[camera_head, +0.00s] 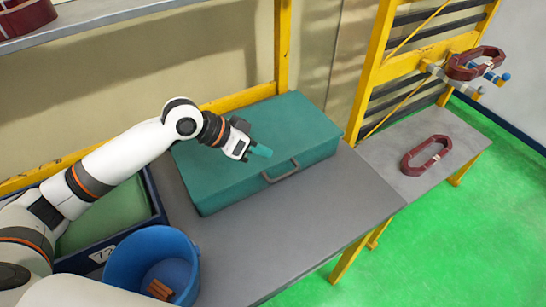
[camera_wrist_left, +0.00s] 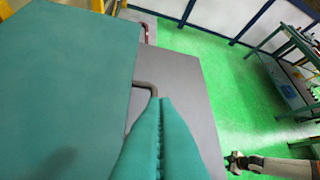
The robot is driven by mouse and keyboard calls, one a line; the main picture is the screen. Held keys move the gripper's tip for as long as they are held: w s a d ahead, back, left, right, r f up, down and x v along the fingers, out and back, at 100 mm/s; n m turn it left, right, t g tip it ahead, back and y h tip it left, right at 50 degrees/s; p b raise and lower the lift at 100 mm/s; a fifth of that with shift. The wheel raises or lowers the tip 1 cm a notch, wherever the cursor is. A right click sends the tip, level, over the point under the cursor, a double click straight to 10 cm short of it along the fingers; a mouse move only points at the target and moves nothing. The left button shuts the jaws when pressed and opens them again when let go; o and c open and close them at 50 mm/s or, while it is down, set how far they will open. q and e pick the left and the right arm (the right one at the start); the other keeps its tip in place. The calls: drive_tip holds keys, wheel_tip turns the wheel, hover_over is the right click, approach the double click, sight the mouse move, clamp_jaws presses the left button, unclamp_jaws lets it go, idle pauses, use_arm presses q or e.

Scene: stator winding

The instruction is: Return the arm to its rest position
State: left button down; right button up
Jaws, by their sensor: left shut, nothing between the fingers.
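My left arm reaches in from the left in the head view. My left gripper (camera_head: 261,151) is shut, with its teal fingers pressed together and nothing between them. It is over the teal case (camera_head: 290,125), near the case's grey handle (camera_head: 281,173); I cannot tell the exact height. In the left wrist view the shut fingers (camera_wrist_left: 160,110) fill the lower middle, with the case (camera_wrist_left: 70,80) to their left and the handle just beyond their tips. What seems to be my right gripper (camera_wrist_left: 236,162) shows small at the lower right of that view; its jaws are too small to read.
A blue bucket (camera_head: 125,262) with brown pieces (camera_head: 160,289) and a dark blue crate (camera_head: 157,205) with a green cushion stand at the left. A dark red coil (camera_head: 427,155) lies on the side table; another (camera_head: 470,63) hangs on the yellow rack. The grey table's front is clear.

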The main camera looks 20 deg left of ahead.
use_arm(q)
drive_tip(key=shift+v, duration=2.3)
